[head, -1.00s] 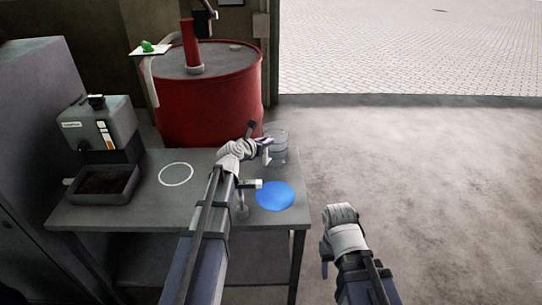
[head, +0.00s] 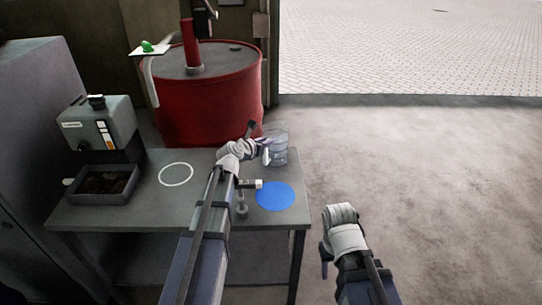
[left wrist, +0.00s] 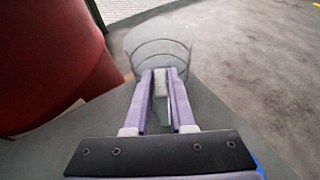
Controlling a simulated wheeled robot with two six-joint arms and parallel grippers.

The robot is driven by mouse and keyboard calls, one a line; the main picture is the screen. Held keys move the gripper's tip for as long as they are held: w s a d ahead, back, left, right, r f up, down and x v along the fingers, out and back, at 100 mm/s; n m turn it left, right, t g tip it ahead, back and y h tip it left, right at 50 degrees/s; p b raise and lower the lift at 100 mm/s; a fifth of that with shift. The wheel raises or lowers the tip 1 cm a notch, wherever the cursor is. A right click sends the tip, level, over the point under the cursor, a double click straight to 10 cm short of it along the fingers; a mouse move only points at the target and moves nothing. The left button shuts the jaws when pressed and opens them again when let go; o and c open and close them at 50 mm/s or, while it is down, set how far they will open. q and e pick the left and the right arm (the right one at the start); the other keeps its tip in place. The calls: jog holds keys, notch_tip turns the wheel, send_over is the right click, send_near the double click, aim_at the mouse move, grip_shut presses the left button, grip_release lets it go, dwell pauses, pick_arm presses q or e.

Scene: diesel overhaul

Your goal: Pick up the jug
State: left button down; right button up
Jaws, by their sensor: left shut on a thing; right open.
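The jug (head: 279,147) is a clear, see-through vessel at the back right corner of the grey table, partly hidden by my left gripper in the head view. It also shows in the left wrist view (left wrist: 158,50), upright beyond the fingers. My left gripper (head: 265,155) is at the jug's near left side. In the left wrist view its two purple fingers (left wrist: 160,90) are shut on a pale upright piece, which looks like the jug's handle. My right gripper (head: 325,262) is open and empty, off the table to the right.
The grey table (head: 130,215) carries a blue disc (head: 275,196), a white ring (head: 176,174) and a grey machine with a dark tray (head: 104,186). A red drum (head: 215,100) stands close behind the table. The floor to the right is clear.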

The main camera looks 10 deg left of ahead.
pick_arm(q)
jog(key=shift+r, duration=0.1)
dwell(0.4)
notch_tip(320, 180, up, 10)
jog(key=p, duration=1)
